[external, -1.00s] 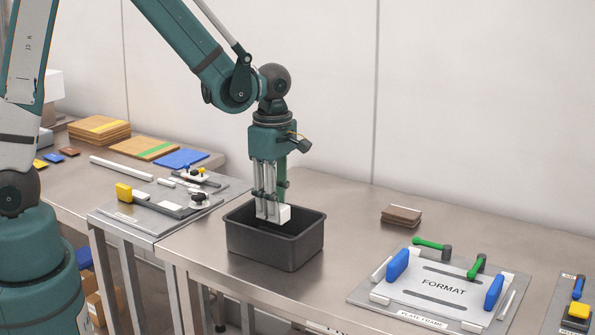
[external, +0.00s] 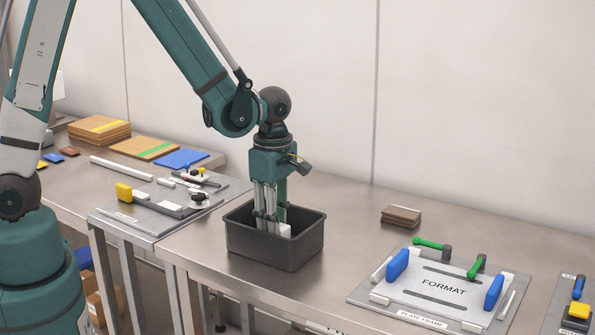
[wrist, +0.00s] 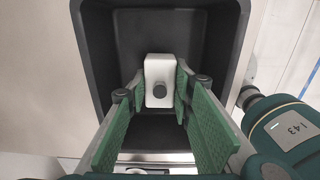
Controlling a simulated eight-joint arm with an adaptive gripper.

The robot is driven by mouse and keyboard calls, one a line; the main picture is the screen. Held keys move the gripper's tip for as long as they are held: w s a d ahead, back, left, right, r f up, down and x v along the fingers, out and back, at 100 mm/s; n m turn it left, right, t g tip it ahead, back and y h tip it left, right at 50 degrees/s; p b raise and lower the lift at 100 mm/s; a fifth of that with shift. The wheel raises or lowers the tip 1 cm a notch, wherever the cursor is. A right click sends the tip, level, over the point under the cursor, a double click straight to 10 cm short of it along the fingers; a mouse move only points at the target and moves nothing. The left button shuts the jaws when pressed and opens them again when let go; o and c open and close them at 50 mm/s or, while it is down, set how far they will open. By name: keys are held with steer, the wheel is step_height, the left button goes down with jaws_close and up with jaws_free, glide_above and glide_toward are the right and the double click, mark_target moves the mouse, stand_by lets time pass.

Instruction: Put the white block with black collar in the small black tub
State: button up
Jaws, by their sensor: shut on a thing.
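The white block with black collar (wrist: 160,70) is between the green finger pads of my gripper (wrist: 159,95), which is shut on it. In the wrist view its white body and a dark round part on its face show. The block (external: 285,231) also shows in the external view, partly hidden by the tub's front wall. The small black tub (external: 275,254) stands on the steel table. My gripper (external: 272,225) reaches down inside the tub, with the block below the rim. I cannot tell whether the block touches the tub floor.
To the right lie a stack of brown plates (external: 401,216) and a FORMAT plate frame (external: 440,288) with blue and green handles. To the left is a grey fixture plate (external: 140,215) with a yellow block. The table around the tub is clear.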

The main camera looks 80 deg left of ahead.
steer(key=shift+f, duration=1.2)
steer(key=shift+f+b, duration=0.15)
steer(key=shift+b, duration=0.2)
steer(key=o, duration=0.9)
steer(key=shift+r, duration=0.2)
steer(key=shift+r+p, duration=1.05)
steer(key=shift+r, duration=4.95)
